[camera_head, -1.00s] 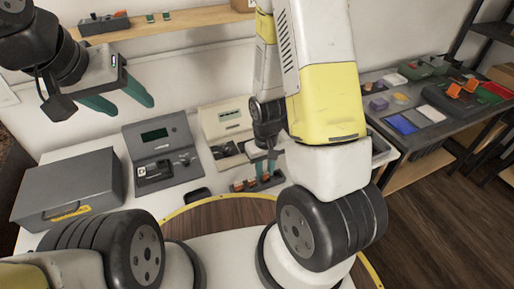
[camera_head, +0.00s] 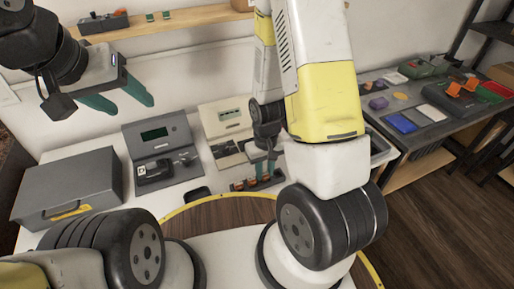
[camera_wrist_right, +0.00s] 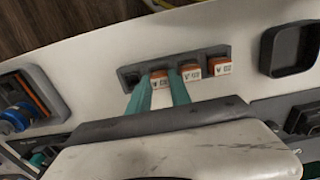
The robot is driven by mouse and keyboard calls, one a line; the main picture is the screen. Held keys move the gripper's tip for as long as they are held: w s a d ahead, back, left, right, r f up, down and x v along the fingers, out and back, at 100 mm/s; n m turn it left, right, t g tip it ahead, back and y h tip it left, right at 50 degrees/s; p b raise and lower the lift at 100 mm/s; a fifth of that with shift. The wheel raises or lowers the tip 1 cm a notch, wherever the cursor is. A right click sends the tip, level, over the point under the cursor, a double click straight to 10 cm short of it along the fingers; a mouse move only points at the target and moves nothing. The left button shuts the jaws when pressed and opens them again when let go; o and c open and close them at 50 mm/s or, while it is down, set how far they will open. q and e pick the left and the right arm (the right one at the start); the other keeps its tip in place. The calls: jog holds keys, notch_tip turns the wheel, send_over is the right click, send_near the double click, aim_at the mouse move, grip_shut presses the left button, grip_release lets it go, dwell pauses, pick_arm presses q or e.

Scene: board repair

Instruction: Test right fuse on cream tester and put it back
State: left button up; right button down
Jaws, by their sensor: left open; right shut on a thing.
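The cream tester (camera_head: 226,118) stands open against the wall in the head view, with a small display in its lid. In front of it lies a dark fuse strip (camera_head: 240,186) with orange fuses; in the right wrist view the strip (camera_wrist_right: 203,52) shows three fuses and an empty slot at its left end. My right gripper (camera_wrist_right: 160,92) is shut on the fuse (camera_wrist_right: 159,77) beside that slot, its teal fingers on either side. Two other fuses (camera_wrist_right: 191,73) (camera_wrist_right: 219,66) sit to its right. I cannot tell if the held fuse is fully seated. My left gripper (camera_head: 125,100) is open and empty, raised at upper left.
A grey tester (camera_head: 160,150) and a closed grey case (camera_head: 68,185) stand left of the cream tester. A small black tray (camera_wrist_right: 290,50) lies near the strip. A side table (camera_head: 445,135) with coloured parts is at right. My right arm hides part of the bench.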

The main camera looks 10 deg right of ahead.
jog(key=shift+f, duration=0.1)
jog(key=c, duration=0.9)
grip_release()
jog(key=shift+o, duration=0.2)
jog(key=shift+r, duration=0.25)
jog(key=shift+r, duration=1.2)
jog(key=shift+r, duration=0.1)
jog(key=shift+r, duration=2.95)
